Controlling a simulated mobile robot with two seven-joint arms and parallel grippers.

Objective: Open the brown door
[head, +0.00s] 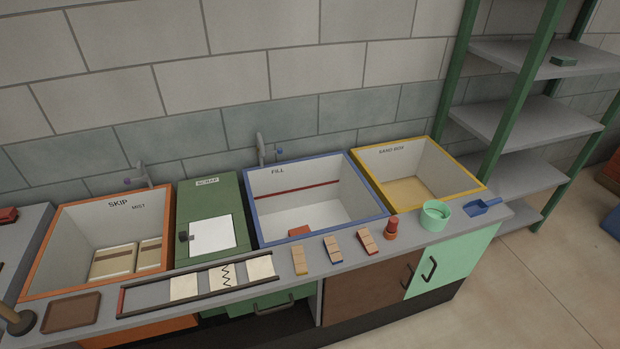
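The brown door (365,298) is on the front of the counter, below the worktop, right of centre in the head view. It appears shut, flush with the counter front. A dark handle (409,277) stands near its right edge, beside the mint green door (455,262), which has its own dark curved handle (430,269). The lower part of the brown door runs down to a dark base. Neither of my grippers shows in this view.
The worktop holds an orange-rimmed basin (52,240), a green scrap box (190,215), a blue-rimmed basin (255,215) and a yellow-rimmed sandbox (385,195). Small blocks (333,250) and a mint cup (435,215) stand above the doors. Open floor (540,290) lies at right.

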